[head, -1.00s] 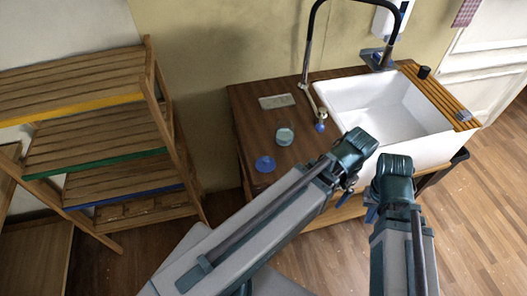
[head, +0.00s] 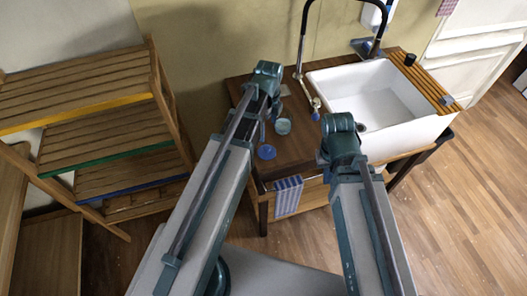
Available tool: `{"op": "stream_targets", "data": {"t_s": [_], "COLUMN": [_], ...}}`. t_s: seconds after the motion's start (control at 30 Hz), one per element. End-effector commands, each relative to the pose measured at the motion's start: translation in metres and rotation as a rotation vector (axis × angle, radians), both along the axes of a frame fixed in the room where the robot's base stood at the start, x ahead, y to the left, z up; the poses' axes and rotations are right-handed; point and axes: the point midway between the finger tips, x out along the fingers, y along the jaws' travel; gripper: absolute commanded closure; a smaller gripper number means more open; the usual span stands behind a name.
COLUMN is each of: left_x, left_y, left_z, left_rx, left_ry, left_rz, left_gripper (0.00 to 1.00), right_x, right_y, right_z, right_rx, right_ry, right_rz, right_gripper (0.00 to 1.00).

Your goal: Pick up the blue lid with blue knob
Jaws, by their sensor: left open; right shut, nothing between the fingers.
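The blue lid with blue knob (head: 266,152) lies on the left front part of the brown wooden counter (head: 295,147), beside a small glass (head: 283,126). My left gripper (head: 272,98) is over the counter's left side, above and behind the lid in the picture; it is open and apart from the lid, its fingers partly hidden by the wrist. My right gripper (head: 325,158) is at the counter's front right, near the sink's corner; it is shut and empty, its fingers mostly hidden.
A white sink (head: 375,100) with a black faucet (head: 303,40) fills the counter's right side. A striped towel (head: 288,196) hangs at the front. A wooden shelf rack (head: 110,120) stands at the left. A black cup (head: 410,59) sits beyond the sink.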

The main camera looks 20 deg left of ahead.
Motion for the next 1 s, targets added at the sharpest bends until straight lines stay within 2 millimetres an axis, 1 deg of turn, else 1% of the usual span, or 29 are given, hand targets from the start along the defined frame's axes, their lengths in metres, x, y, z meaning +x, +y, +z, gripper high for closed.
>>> {"op": "stream_targets", "data": {"t_s": [0.17, 0.6, 0.7, 1.0], "left_x": [0.000, 0.000, 0.000, 0.000], "left_y": [0.000, 0.000, 0.000, 0.000], "left_z": [-0.015, -0.075, -0.084, -0.087], "left_rx": [0.000, 0.000, 0.000, 0.000], "left_ry": [0.000, 0.000, 0.000, 0.000], "left_rz": [0.001, 0.002, 0.002, 0.002], "left_gripper": [0.00, 0.00, 0.00, 0.00], "right_x": [0.000, 0.000, 0.000, 0.000], "right_y": [0.000, 0.000, 0.000, 0.000], "right_z": [-0.015, -0.075, -0.084, -0.087], "right_rx": [0.000, -0.002, -0.002, -0.002], "right_ry": [0.000, 0.001, 0.001, 0.001], "right_rz": [0.002, 0.014, 0.014, 0.014], "right_gripper": [1.00, 1.00, 1.00, 1.00]}}
